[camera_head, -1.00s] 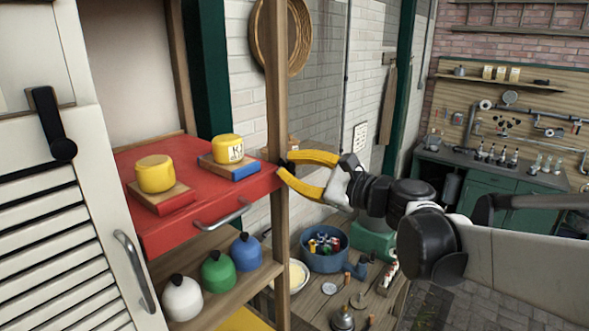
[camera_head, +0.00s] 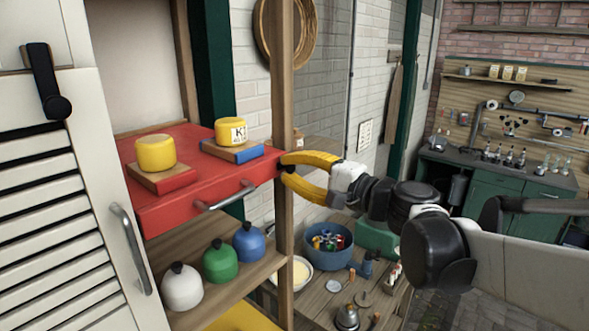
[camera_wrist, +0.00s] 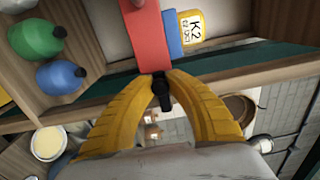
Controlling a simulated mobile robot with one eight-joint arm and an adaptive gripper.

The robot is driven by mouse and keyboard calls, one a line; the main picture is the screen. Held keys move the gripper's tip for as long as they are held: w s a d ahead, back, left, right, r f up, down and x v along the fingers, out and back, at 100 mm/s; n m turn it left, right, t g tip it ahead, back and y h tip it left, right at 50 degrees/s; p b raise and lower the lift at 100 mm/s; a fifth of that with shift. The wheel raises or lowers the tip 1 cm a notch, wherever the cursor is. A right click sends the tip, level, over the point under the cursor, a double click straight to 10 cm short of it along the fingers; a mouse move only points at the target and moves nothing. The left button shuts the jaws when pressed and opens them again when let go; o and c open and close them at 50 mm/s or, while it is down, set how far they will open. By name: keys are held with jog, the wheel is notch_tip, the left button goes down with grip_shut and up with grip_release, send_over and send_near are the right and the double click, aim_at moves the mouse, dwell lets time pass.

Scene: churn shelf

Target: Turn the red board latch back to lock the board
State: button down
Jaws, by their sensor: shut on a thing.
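The red board (camera_head: 190,195) sticks out of the shelf at mid height, with a metal handle on its front edge. In the wrist view the board's red edge (camera_wrist: 150,45) runs down toward my fingertips. A small black latch (camera_wrist: 161,92) sits at the board's end, between the tips of my yellow fingers. My gripper (camera_head: 283,166) is at the wooden post beside the board's right end. It also shows in the wrist view (camera_wrist: 161,80), shut on the latch. The latch is mostly hidden by the fingers in the head view.
Two yellow weights (camera_head: 156,152) (camera_head: 231,130) stand on blocks on the board. White, green and blue jars (camera_head: 220,262) stand on the shelf below. The wooden post (camera_head: 283,225) is close to my fingers. A blue pot (camera_head: 327,252) stands on the table below.

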jog(key=shift+f+n, duration=0.2)
jog(key=shift+n, duration=0.1)
dwell(0.4)
jog(key=c, duration=1.3)
grip_release()
jog(key=shift+s, duration=0.1)
jog(key=shift+d, duration=0.1)
jog(key=v, duration=1.2)
